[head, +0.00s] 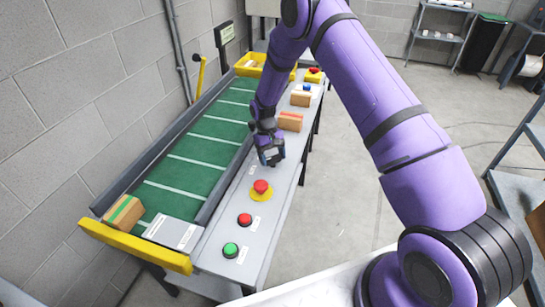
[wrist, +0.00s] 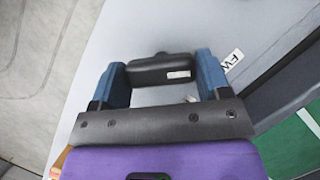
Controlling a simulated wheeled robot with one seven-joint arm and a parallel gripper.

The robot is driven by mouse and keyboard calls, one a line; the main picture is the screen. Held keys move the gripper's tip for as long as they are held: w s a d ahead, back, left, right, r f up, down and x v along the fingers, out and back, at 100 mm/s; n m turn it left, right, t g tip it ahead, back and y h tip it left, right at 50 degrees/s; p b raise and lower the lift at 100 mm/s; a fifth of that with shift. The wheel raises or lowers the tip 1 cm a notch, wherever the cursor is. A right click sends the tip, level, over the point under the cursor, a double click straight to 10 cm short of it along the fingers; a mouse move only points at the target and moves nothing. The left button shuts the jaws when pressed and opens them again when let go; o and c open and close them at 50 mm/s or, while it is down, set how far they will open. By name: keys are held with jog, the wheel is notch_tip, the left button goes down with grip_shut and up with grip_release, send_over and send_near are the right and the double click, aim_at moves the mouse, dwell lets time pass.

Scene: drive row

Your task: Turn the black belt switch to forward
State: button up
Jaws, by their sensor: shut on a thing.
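The black belt switch (wrist: 150,72) is a dark, rounded handle with a small pale label, on the grey panel. My gripper (wrist: 161,70) has its two blue fingers at either end of the handle, shut on it. A white label (wrist: 233,58) with the letters "FW" partly visible lies just right of the right finger. In the head view my gripper (head: 270,154) is down at the grey console beside the belt, and it hides the switch. I cannot tell which position the switch is set to.
The console carries a red mushroom button on yellow (head: 261,188), a red button (head: 244,219) and a green button (head: 230,249) nearer me. Orange-brown boxes (head: 290,121) stand beyond the gripper. The green belt (head: 200,152) runs along the left, with a carton (head: 124,213) at its near end.

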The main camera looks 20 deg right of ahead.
jog(key=o, duration=0.9)
jog(key=shift+r, duration=0.1)
jog(key=v, duration=1)
jog(key=shift+w+r, duration=0.2)
jog(key=shift+r, duration=0.1)
jog(key=shift+r, duration=0.1)
jog(key=s+d+r+t, duration=0.15)
jog(key=s+r, duration=0.35)
jog(key=r, duration=0.5)
jog(key=s+d+r+m+t, duration=0.15)
jog(key=s+r, duration=0.35)
jog(key=r, duration=0.5)
jog(key=s+d+r+n+t, duration=0.15)
jog(key=s+r, duration=0.35)
jog(key=r, duration=0.5)
jog(key=s+d+r+t, duration=0.1)
jog(key=s+r, duration=0.1)
jog(key=s, duration=0.7)
jog(key=s+d+r+m+t, duration=0.1)
jog(key=s+r+t, duration=0.1)
jog(key=s, duration=0.7)
jog(key=s+d+r+m+t, duration=0.1)
jog(key=s+r+t, duration=0.1)
jog(key=s, duration=0.7)
jog(key=shift+d+r+y, duration=0.1)
jog(key=shift+r+y, duration=0.2)
jog(key=shift+y, duration=0.1)
